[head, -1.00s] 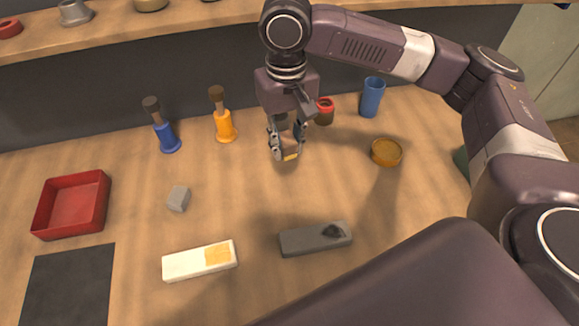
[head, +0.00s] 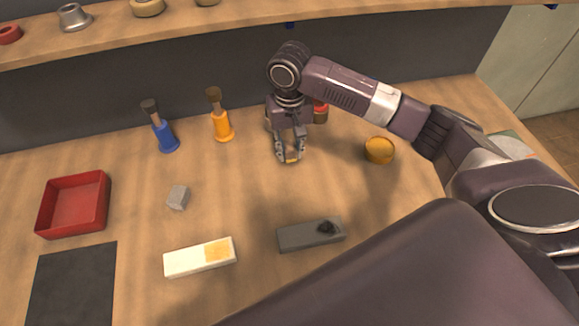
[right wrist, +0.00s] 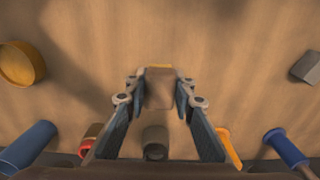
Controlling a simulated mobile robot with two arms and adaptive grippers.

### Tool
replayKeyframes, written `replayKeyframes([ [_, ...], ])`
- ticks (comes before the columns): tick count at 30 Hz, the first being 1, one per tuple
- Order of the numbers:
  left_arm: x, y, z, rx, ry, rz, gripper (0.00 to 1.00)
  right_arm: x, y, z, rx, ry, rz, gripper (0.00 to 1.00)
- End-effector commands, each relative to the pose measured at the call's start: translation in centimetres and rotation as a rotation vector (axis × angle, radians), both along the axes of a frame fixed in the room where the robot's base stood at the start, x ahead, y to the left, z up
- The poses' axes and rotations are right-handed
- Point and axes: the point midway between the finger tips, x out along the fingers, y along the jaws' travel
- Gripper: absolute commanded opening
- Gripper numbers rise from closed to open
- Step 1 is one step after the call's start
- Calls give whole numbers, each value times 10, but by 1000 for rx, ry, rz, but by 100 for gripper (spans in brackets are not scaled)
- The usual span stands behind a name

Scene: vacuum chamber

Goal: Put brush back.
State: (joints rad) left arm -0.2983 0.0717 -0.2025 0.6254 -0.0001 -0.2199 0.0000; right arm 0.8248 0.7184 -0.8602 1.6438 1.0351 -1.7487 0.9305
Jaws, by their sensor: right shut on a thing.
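My right gripper (head: 289,154) points down over the middle of the table. It is shut on a brown piece with a yellow end, which looks like a brush (right wrist: 159,90); its handle is not clear. The yellow end is low, close to the table; I cannot tell if it touches. A blue brush (head: 163,130) and an orange brush (head: 221,118) with dark tops stand upright to the left, the blue one tilted. A grey-brown cylinder (right wrist: 155,142) shows between the fingers in the right wrist view, near the back wall. My left gripper is out of view.
A red jar (head: 320,113) stands just behind the gripper, a yellow dish (head: 379,151) to its right. A blue cup (right wrist: 28,147) shows in the right wrist view. In front lie a white bar (head: 188,262) and a grey bar (head: 296,238). A red tray (head: 102,205) and grey block (head: 177,197) are left.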

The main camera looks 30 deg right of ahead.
Motion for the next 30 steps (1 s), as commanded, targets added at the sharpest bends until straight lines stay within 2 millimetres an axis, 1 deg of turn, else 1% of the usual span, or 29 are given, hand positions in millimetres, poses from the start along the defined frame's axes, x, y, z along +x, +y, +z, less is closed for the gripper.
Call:
replayKeyframes([
  [1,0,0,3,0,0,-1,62,-1,0,-12,-1,4,-1,1],
  [3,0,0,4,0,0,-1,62,-1,0,-24,1,3,-1,1],
  [6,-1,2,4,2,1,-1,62,0,1,-36,1,0,0,1],
  [10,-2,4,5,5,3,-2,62,0,1,-46,1,2,0,1],
  [15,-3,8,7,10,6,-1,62,0,0,-72,0,1,-1,1],
  [18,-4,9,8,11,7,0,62,0,1,-82,0,1,0,1],
  [30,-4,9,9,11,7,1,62,0,1,-87,1,0,0,1],
])
